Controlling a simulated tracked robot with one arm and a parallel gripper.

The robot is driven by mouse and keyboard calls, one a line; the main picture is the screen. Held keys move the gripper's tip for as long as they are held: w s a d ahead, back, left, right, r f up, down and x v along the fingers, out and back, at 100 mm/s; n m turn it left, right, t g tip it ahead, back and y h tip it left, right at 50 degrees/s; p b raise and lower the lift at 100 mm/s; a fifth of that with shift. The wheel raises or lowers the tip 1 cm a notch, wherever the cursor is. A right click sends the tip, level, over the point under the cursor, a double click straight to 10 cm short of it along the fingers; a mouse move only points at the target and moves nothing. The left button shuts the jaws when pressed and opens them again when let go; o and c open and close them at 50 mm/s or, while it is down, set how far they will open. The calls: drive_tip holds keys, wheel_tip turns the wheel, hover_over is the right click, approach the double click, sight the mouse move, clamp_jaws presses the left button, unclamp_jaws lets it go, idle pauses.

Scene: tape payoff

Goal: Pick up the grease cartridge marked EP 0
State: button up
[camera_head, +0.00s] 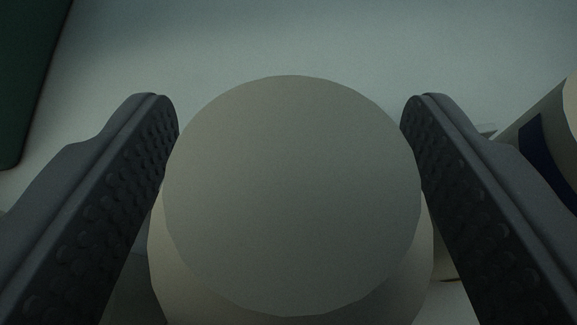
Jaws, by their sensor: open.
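A pale, cream-grey cylinder (291,195) with a round flat end fills the middle of the view. It looks like a cartridge, but no marking shows on it, so I cannot tell whether it is EP 0. My gripper (290,115) is open, with one dark, studded finger on each side of the cylinder. Both fingers look very close to its sides; I cannot tell whether they touch. The lower part of the cylinder is hidden. At the right edge is part of another cream cylinder (556,115) with a dark blue patch (548,158); no lettering on it is readable.
A pale, plain surface (300,35) lies behind and around the cylinders, and is clear at the top middle. A dark green object (28,70) stands at the upper left edge. The second cylinder is close outside my right finger.

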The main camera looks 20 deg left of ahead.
drive_tip(key=c, duration=1.2)
